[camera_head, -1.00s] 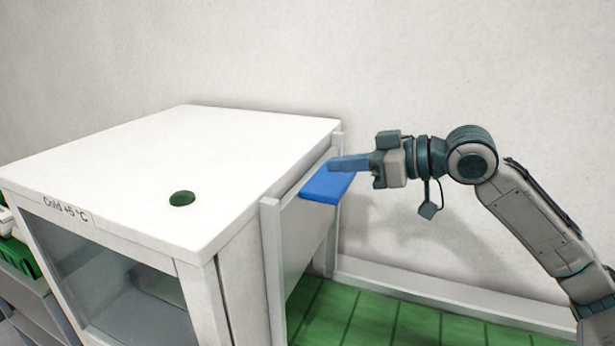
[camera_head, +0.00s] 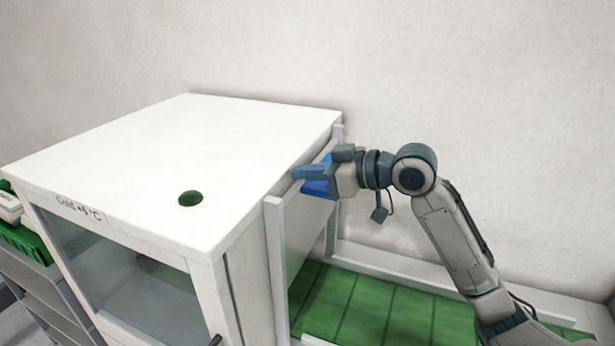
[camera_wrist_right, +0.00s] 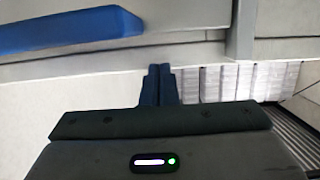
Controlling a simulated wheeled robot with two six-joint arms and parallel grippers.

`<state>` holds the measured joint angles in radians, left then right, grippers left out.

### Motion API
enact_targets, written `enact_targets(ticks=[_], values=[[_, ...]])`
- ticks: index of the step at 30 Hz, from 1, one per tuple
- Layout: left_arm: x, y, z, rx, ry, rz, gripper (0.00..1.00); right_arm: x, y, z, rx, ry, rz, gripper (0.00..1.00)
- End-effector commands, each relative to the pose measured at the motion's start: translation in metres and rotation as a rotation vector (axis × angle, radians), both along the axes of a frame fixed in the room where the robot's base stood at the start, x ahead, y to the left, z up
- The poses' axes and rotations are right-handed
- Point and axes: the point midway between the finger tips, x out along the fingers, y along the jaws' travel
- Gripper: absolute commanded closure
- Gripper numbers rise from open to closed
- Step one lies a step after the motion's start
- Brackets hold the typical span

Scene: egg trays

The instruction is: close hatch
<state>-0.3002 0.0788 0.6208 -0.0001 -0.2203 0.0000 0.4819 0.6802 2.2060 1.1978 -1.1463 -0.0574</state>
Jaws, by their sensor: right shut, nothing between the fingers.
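The hatch is a pale panel (camera_head: 303,232) between two upright rails on the right side of the white cold cabinet (camera_head: 160,150). A blue handle (camera_head: 318,188) sticks out from its top; it also shows at the upper left of the right wrist view (camera_wrist_right: 70,30). My right gripper (camera_head: 295,173) is shut and empty at the handle, its blue fingers pointing left toward the cabinet. In the right wrist view its fingertips (camera_wrist_right: 157,70) are together, beside the handle in that picture. I cannot tell whether they touch the panel. My left gripper is out of view.
A green conveyor-like surface (camera_head: 375,310) with a pale border runs right of the hatch. A green crate (camera_head: 25,243) stands at the far left. The pale wall closes off the back.

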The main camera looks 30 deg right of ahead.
Motion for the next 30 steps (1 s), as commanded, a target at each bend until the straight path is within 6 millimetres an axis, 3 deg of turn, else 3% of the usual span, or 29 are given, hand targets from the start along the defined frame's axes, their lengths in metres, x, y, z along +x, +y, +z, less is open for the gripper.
enact_targets(ticks=[9, 21, 26, 30], values=[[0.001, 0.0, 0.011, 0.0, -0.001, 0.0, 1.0, -0.001, 0.0, -0.023, 0.0, 0.0, 0.0, 1.0], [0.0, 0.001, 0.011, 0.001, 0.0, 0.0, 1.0, -0.001, 0.0, -0.026, -0.001, -0.002, 0.0, 1.0], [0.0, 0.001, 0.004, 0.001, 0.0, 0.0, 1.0, -0.001, 0.0, -0.034, 0.0, -0.001, 0.0, 1.0], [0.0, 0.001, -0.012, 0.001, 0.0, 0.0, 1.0, -0.001, 0.0, -0.057, 0.0, 0.0, 0.001, 1.0]])
